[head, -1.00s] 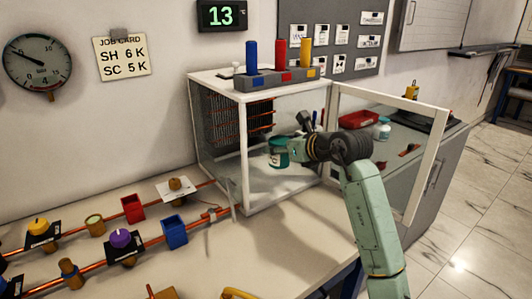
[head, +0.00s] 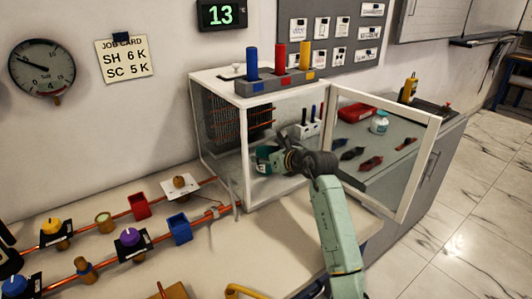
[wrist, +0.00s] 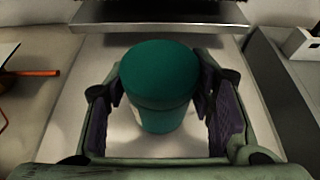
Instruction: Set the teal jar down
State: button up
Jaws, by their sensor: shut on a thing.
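The teal jar (wrist: 160,85) stands upright between the two fingers of my gripper (wrist: 160,98) in the wrist view, with a finger pad against each side. In the head view, my gripper (head: 277,160) and the teal jar (head: 264,156) are inside the white-framed glass cabinet (head: 247,182). My gripper hides part of the jar there. The pale cabinet floor shows under and around the jar in the wrist view. I cannot tell whether the jar's base touches the floor.
The cabinet's glass door (head: 381,148) stands open to the right. A finned copper coil (head: 240,122) is at the cabinet's back left. Blue, red and yellow cylinders stand in a grey rack (head: 275,83) on top. Copper pipes with valves run along the bench at left.

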jog(key=shift+f, duration=0.15)
jog(key=o, duration=1.3)
jog(key=shift+o, duration=0.2)
jog(key=b+v, duration=0.5)
jog(key=v, duration=0.7)
jog(key=shift+r, duration=0.2)
